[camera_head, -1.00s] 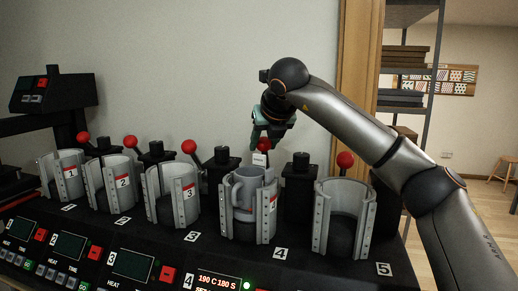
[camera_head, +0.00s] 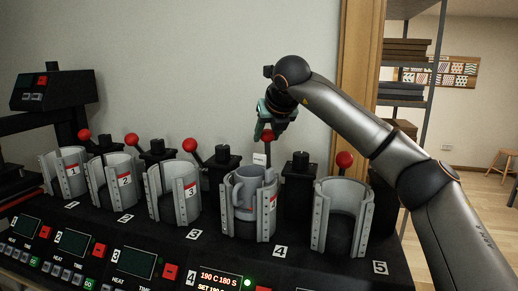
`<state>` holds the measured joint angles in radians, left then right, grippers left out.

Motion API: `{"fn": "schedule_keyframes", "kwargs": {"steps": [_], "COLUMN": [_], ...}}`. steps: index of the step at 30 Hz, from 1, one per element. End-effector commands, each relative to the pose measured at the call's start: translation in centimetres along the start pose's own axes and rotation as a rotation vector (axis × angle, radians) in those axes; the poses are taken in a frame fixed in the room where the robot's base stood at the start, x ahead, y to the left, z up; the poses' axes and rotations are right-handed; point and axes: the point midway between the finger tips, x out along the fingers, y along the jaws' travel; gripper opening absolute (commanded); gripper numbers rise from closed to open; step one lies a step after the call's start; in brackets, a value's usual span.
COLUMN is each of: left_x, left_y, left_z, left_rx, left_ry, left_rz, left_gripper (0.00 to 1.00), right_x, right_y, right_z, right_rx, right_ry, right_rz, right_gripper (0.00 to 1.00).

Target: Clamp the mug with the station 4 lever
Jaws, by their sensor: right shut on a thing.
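A grey-blue mug (camera_head: 242,194) stands upright inside the open-fronted grey clamp shell (camera_head: 263,222) of station 4, its handle towards the left. The station 4 lever's red knob (camera_head: 268,136) stands behind and above the mug. My right gripper (camera_head: 266,131) comes down from above and is shut on this knob. The lever's lower part is mostly hidden behind the shell and a small white tag (camera_head: 259,159). My left gripper is not in view.
Clamp shells of station 3 (camera_head: 160,198) and station 5 (camera_head: 330,220) stand on either side, each with a red-knobbed lever. A control panel (camera_head: 220,279) runs along the front. Black posts (camera_head: 299,180) stand behind the shells.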

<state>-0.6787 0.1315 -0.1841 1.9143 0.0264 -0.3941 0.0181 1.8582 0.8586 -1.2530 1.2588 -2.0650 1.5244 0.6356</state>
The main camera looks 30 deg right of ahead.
Motion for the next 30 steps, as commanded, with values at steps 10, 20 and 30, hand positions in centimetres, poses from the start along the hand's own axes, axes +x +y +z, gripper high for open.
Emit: {"fn": "schedule_keyframes", "kwargs": {"steps": [10, 20, 30], "left_x": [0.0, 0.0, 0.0], "left_y": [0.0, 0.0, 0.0], "left_z": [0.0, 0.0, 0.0], "left_rx": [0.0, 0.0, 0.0], "left_ry": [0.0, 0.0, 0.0], "left_rz": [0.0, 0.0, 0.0], "left_gripper": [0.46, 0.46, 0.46], "right_x": [1.4, 1.9, 1.9], "right_y": [-1.3, -1.9, -1.8], "right_z": [1.2, 1.9, 1.9], "right_rx": [0.004, 0.003, 0.003], "right_ry": [0.004, 0.001, -0.001], "right_rz": [-0.007, -0.007, -0.005], "right_gripper": [0.2, 0.2, 0.68]}}
